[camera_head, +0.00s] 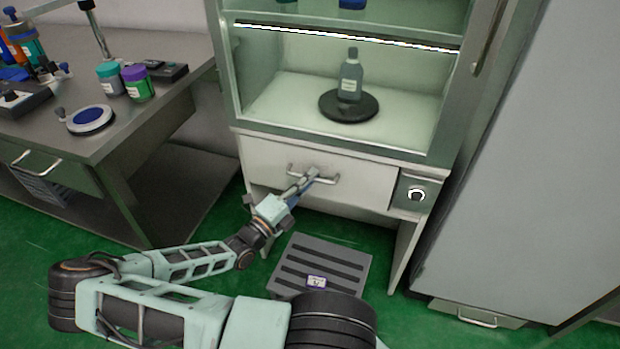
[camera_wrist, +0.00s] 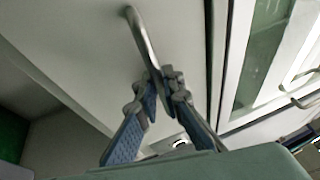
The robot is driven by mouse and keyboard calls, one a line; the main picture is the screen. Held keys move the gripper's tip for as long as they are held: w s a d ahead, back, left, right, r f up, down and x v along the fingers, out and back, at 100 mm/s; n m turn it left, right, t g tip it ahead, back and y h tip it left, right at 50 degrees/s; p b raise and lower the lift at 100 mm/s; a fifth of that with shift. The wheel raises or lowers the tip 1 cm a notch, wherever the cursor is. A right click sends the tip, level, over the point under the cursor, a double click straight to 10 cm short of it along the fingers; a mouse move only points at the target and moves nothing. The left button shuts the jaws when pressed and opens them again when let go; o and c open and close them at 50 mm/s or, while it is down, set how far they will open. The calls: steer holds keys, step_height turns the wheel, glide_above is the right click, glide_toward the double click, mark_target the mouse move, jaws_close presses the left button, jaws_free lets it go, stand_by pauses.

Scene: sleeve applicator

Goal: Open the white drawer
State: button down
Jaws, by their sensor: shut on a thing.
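The white drawer (camera_head: 264,160) is the wide front panel below the glass-fronted cabinet's lit compartment in the head view. It looks closed or nearly so. Its metal bar handle (camera_head: 328,180) runs across the middle of the front. My gripper (camera_head: 308,178) reaches up from the lower left to the handle. In the wrist view the drawer front (camera_wrist: 80,45) fills the upper left. There the gripper fingers (camera_wrist: 162,95) are shut around the handle bar (camera_wrist: 143,35), near one end of it.
A bottle (camera_head: 350,78) stands on a black disc (camera_head: 348,106) above the drawer. A knob panel (camera_head: 415,194) is right of the drawer. A grey slatted step (camera_head: 330,262) lies on the floor below. A bench (camera_head: 150,118) with jars stands left, and a large grey cabinet (camera_head: 530,160) stands right.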

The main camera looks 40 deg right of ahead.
steer(key=s+a+p, duration=0.2)
steer(key=s+a, duration=0.3)
steer(key=a, duration=0.6)
steer(key=s+a+p, duration=0.3)
steer(key=s+a, duration=0.3)
steer(key=a, duration=0.5)
steer(key=shift+s+a, duration=0.2)
steer(key=shift+s, duration=0.05)
steer(key=c, duration=2.3)
jaws_free()
steer(key=a, duration=0.4)
steer(key=a+f, duration=0.1)
steer(key=a, duration=0.2)
steer(key=s+a+f, duration=0.1)
steer(key=a, duration=0.3)
steer(key=shift+a, duration=0.35)
